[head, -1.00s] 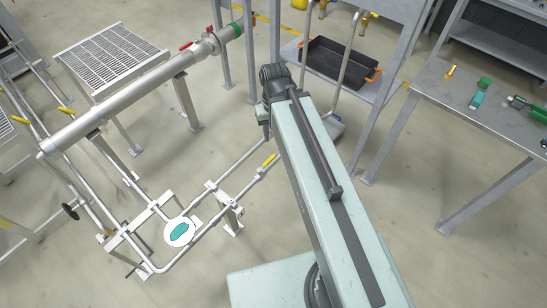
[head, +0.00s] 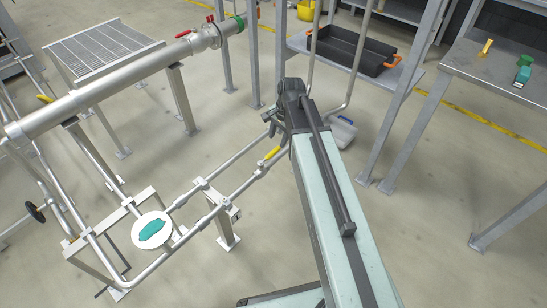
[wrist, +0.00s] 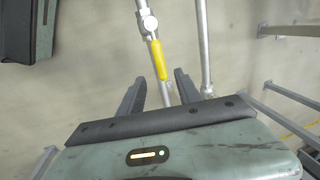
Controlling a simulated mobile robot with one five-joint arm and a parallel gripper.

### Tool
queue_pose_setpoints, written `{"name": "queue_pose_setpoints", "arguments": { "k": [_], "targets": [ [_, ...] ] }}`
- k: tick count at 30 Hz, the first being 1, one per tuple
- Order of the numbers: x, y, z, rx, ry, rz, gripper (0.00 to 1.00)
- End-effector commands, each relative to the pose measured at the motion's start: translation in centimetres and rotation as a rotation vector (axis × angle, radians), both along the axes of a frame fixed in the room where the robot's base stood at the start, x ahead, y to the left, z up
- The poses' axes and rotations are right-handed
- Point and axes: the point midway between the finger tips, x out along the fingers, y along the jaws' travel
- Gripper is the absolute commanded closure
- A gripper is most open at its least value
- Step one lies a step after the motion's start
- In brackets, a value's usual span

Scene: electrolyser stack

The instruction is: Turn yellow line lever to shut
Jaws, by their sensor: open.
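The yellow lever (head: 271,153) sits on a thin pipe of the lower pipe loop, left of my arm in the head view. In the wrist view the yellow lever (wrist: 158,60) extends from a round valve joint (wrist: 149,23) and lies roughly along its pipe. My gripper (wrist: 160,82) is open, with its two dark fingers apart. The lever's free end shows between the fingertips in that picture, with no clear contact. In the head view my gripper (head: 271,118) shows at the arm's end, above and near the lever, partly hidden by the arm.
A second pipe (wrist: 205,50) runs beside the lever's pipe. A thick pipe (head: 110,85) with red levers (head: 183,34) crosses the left. A white disc with a teal patch (head: 152,231) sits on the loop. A black tray (head: 350,48) is on a shelf behind. Open floor lies left of the arm.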

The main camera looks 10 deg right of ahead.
Motion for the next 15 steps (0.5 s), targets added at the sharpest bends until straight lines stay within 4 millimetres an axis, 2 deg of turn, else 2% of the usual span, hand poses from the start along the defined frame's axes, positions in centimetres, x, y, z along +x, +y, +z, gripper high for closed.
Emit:
{"name": "queue_pose_setpoints", "arguments": {
  "k": [5,15],
  "targets": [
    [0.1,0.1,-0.8,0.000,0.000,0.002,0.59],
    [0.9,0.7,-6.4,-0.001,0.000,0.004,0.59]
  ]
}}
